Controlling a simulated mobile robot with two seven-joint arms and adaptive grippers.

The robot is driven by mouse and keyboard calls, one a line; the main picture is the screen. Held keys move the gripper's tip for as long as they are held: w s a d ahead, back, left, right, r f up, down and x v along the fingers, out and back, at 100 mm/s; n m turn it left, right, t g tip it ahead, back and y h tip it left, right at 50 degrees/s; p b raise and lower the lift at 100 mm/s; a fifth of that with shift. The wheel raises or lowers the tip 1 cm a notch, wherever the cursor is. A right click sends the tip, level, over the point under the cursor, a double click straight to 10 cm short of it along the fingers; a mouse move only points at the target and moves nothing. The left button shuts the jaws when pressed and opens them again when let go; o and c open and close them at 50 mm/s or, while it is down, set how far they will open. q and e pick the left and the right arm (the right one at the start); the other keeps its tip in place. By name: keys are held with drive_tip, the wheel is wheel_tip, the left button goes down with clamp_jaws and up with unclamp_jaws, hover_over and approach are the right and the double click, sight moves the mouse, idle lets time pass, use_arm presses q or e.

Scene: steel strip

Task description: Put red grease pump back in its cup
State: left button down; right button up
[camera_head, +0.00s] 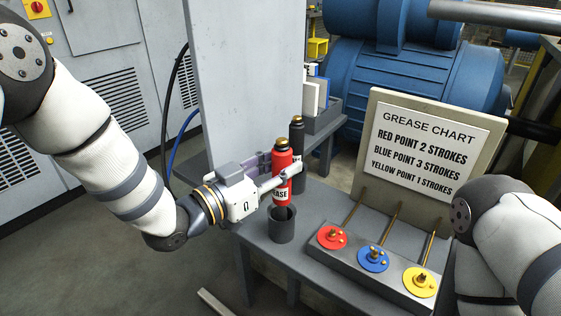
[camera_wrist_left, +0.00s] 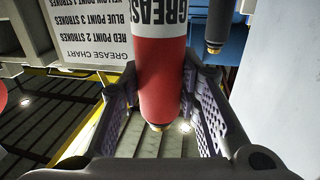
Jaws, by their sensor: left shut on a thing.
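The red grease pump (camera_head: 282,168) has a brass top and a white label. My left gripper (camera_head: 283,176) is shut on it and holds it nearly upright. In the left wrist view the pump (camera_wrist_left: 162,75) sits between the two padded fingers of this gripper (camera_wrist_left: 160,105). The dark grey open cup (camera_head: 281,226) stands on the bench directly below the pump in the head view. The pump's lower end shows at the cup's rim; I cannot tell whether it is above, behind or inside it. My right gripper is out of view.
A black pump (camera_head: 297,140) stands close behind the red one. A block with red, blue and yellow grease points (camera_head: 374,257) and a grease chart (camera_head: 420,145) stand to the right. A tall grey panel (camera_head: 245,80) rises behind my left gripper. My right arm is at the right edge.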

use_arm(q)
drive_tip(key=shift+f+b, duration=0.4)
drive_tip(key=shift+f, duration=1.1)
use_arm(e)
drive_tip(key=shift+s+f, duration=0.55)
use_arm(q)
drive_tip(key=c, duration=1.1)
unclamp_jaws()
drive_tip(key=v, duration=1.2)
